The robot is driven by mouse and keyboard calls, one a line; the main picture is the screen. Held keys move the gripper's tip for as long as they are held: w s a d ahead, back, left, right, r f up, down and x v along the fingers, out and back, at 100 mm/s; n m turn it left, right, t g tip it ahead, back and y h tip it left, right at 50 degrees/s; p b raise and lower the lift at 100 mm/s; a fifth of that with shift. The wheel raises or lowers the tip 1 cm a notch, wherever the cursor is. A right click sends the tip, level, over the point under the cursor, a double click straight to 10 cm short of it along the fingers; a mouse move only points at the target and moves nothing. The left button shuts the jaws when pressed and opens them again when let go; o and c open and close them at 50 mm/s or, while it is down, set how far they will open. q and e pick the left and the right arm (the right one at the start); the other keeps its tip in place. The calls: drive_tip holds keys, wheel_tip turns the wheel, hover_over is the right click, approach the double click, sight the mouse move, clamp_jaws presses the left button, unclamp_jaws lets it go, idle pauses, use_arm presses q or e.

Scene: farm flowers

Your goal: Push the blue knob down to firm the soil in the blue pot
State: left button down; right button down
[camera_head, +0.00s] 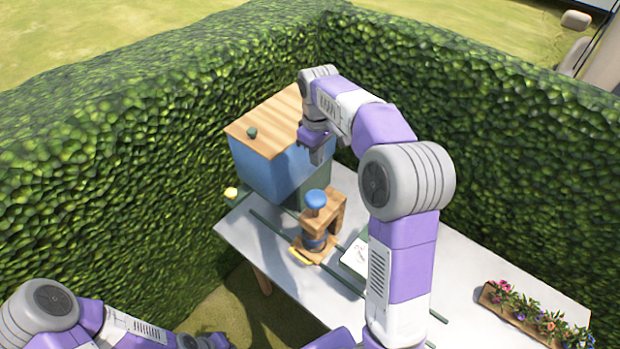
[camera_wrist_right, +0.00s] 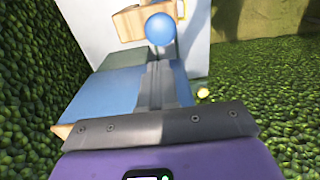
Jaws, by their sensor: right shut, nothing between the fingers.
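The blue knob (camera_head: 316,198) stands raised on top of a wooden press (camera_head: 333,215) on the table; it also shows in the right wrist view (camera_wrist_right: 159,29). A dark blue pot (camera_head: 314,241) sits low in the press, under the knob and partly hidden by the frame; its soil cannot be made out. My right gripper (camera_head: 318,158) is shut and empty, above and behind the knob, apart from it. In the right wrist view its fingers (camera_wrist_right: 160,72) are together, pointing towards the knob. My left gripper (camera_head: 212,341) is at the bottom left edge, mostly cut off.
A blue box with a wooden top (camera_head: 268,165) stands behind the press, close to my right gripper. Dark rails (camera_head: 280,233) run along the light table (camera_head: 470,275). A flower planter (camera_head: 530,320) is at the right. Hedges (camera_head: 500,120) enclose the back and left.

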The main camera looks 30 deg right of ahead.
sight(317, 197)
drive_tip(key=shift+s+r, duration=0.15)
drive_tip(key=shift+r, duration=0.15)
drive_tip(key=shift+s, duration=0.1)
wheel_tip(317, 197, down, 14)
drive_tip(key=shift+f+p, duration=0.1)
drive_tip(key=shift+p, duration=0.2)
drive_tip(key=shift+f, duration=0.1)
idle(0.3)
wheel_tip(317, 197, down, 5)
drive_tip(key=b, duration=0.3)
drive_tip(key=shift+b, duration=0.35)
drive_tip(key=shift+s, duration=0.1)
